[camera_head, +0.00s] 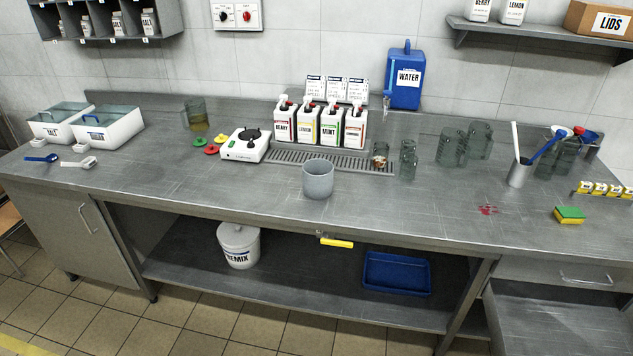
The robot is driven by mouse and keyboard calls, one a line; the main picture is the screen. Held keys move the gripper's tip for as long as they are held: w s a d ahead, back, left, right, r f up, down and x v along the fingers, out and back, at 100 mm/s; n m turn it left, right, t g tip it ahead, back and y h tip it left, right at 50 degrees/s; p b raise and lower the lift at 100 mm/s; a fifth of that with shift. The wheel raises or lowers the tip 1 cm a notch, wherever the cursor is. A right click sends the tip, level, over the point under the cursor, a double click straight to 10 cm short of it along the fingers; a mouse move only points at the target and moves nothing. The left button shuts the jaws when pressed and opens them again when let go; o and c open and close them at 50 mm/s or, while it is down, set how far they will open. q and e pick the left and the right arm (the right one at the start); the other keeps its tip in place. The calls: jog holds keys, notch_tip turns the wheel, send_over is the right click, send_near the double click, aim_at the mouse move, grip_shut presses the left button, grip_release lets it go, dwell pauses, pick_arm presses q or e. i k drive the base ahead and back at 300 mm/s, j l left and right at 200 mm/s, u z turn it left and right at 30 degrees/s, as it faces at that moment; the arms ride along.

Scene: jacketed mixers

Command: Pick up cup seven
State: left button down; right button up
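No cup with a readable "seven" shows, so I cannot tell which vessel is cup seven. A grey cylindrical cup (318,180) stands upright near the front middle of the steel counter. Clear glass vessels stand further right: a small one with reddish-brown contents (380,156), a taller one (408,160), and handled jugs (452,147). Another jug (196,115) with yellowish liquid stands at the left. Neither of my grippers is in view.
Pump bottles (307,124) stand behind a drain grate (290,157). A white scale-like device (245,145), white bins (108,127), a blue water container (405,78), a utensil holder (519,173) and a sponge (569,215) share the counter (400,208). Its front middle-right is mostly clear, with a red spill (488,210).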

aim_at(381, 152)
jog(key=i+l, duration=0.15)
jog(key=i, duration=0.35)
jog(key=i+l, duration=0.15)
jog(key=i, duration=0.3)
